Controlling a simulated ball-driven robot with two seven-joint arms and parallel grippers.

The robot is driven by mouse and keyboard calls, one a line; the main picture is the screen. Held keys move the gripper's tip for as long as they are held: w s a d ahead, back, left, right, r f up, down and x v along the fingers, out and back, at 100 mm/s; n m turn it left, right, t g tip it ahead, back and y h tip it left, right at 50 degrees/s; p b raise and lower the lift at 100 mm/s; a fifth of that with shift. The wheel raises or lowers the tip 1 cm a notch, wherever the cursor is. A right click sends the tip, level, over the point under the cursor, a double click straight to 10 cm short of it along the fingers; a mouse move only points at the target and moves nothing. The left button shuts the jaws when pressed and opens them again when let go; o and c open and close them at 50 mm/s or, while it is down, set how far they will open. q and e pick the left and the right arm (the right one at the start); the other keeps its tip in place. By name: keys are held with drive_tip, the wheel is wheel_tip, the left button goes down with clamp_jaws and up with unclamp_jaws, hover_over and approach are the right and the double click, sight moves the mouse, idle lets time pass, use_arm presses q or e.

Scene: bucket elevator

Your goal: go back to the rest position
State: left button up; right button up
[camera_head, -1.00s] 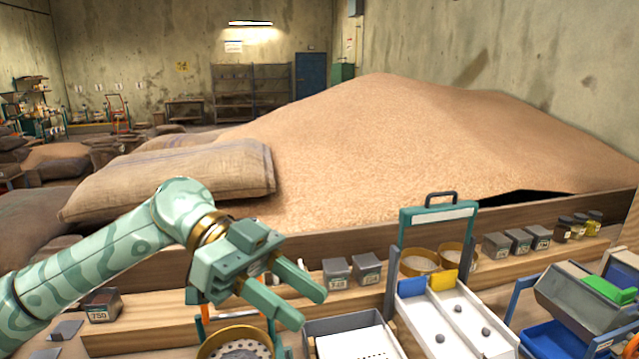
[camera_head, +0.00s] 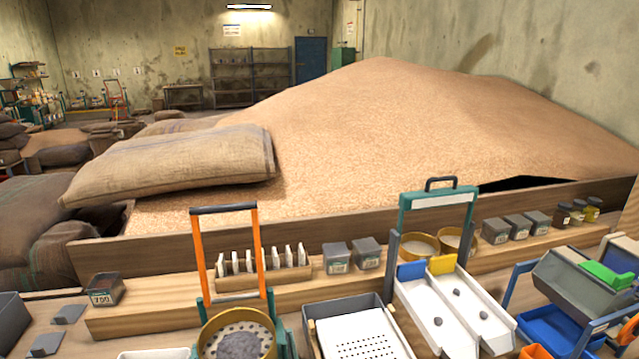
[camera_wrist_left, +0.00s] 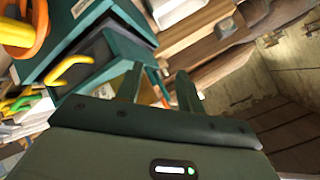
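My left gripper (camera_wrist_left: 158,80) shows in the left wrist view. Its two dark green fingers stand apart with nothing held between them, so it is open. A teal box-like thing (camera_wrist_left: 75,37) with a yellow handle (camera_wrist_left: 70,68) lies beyond the fingers to the left; I cannot tell how near it is. Neither of my arms shows in the head view, and my right gripper is in neither view.
The bench holds an orange-handled frame (camera_head: 197,255), a round sieve (camera_head: 262,347), a white two-lane tray (camera_head: 425,318), a perforated white plate (camera_head: 362,335) and a blue bin (camera_head: 545,330). Grain (camera_head: 385,130) and a sack (camera_head: 175,165) lie behind. The air above the bench is clear.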

use_arm(q)
drive_tip(key=s+a+f+m+g+y, duration=0.1)
drive_tip(key=s+a+f+g, duration=0.3)
drive_tip(key=s+f, duration=0.3)
drive_tip(key=s+d+f+g+h+b, duration=0.1)
drive_tip(key=s+d+f, duration=0.2)
drive_tip(key=f, duration=1)
drive_tip(key=s+d+f+g+h+b, duration=0.1)
drive_tip(key=s+d+f+g+h, duration=0.15)
drive_tip(key=f, duration=1.05)
drive_tip(key=s+f+n+g+b, duration=0.1)
drive_tip(key=s+f+n+g, duration=0.1)
drive_tip(key=s+f, duration=1.3)
drive_tip(key=s+n, duration=0.1)
drive_tip(key=s, duration=0.3)
drive_tip(key=shift+s+a+f+h, duration=0.35)
drive_tip(key=shift+a+f, duration=0.05)
